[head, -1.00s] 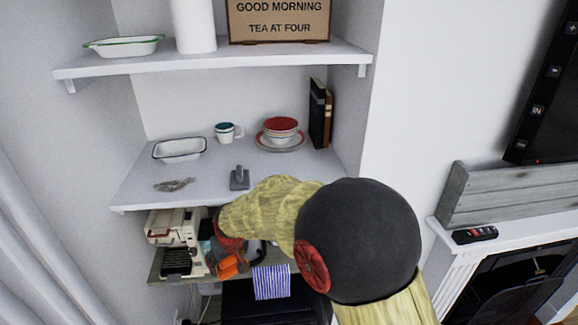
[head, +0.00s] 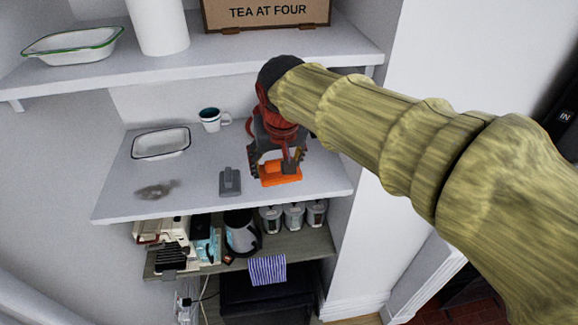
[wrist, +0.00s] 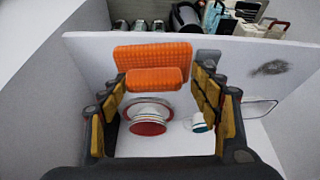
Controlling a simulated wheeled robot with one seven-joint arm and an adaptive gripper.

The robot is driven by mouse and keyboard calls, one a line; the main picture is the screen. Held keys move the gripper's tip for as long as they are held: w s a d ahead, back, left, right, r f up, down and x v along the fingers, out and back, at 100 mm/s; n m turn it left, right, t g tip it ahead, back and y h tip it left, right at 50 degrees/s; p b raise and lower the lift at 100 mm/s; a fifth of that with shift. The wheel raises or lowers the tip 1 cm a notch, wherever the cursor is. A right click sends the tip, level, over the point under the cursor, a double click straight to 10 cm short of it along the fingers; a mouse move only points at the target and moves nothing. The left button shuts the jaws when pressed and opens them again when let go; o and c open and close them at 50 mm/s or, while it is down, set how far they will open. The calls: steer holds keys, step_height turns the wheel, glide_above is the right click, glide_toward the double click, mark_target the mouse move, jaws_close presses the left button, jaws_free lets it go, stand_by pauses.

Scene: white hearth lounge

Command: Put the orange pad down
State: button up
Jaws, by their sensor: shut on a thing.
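The orange pad (head: 282,178) is at the right part of the middle shelf (head: 205,165), right of a grey block with a raised grip (head: 230,182). My gripper (head: 276,163) is shut on it from above, with a finger on either side. In the wrist view the pad (wrist: 140,52) shows a ribbed flat part and a narrower raised part between my fingertips (wrist: 160,82). The pad is at or just above the shelf near its front edge; I cannot tell whether it touches.
A white dish (head: 160,143), a mug (head: 211,119) and a grey-brown item (head: 156,190) are on the same shelf. In the wrist view, stacked red-and-white bowls (wrist: 150,115) stand behind the pad. The upper shelf (head: 200,52) is close above my wrist. Canisters (head: 294,216) stand below.

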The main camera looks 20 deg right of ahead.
steer(key=shift+s+d+f, duration=0.25)
steer(key=shift+s+d, duration=0.1)
steer(key=shift+s, duration=0.15)
steer(key=shift+s+d+f+m, duration=0.1)
steer(key=shift+s+f+m, duration=0.1)
steer(key=shift+s, duration=0.15)
steer(key=shift+s+f+m, duration=0.1)
steer(key=shift+s+m, duration=0.1)
steer(key=shift+s, duration=0.15)
steer(key=shift+w, duration=0.1)
steer(key=w+f, duration=0.2)
steer(key=w, duration=0.2)
steer(key=w+d+f+p, duration=0.1)
steer(key=w+f, duration=0.2)
steer(key=w, duration=0.1)
steer(key=w+f+p, duration=0.1)
steer(key=w+f, duration=0.2)
steer(key=w, duration=0.1)
steer(key=shift+w+d+f, duration=0.2)
steer(key=shift+w+f, duration=0.05)
steer(key=shift+w, duration=0.1)
steer(key=shift+w+f, duration=0.3)
steer(key=shift+f, duration=0.2)
steer(key=x, duration=0.2)
steer(key=p+x, duration=0.1)
steer(key=shift+s+f, duration=0.15)
steer(key=shift+s, duration=0.1)
steer(key=shift+f, duration=0.15)
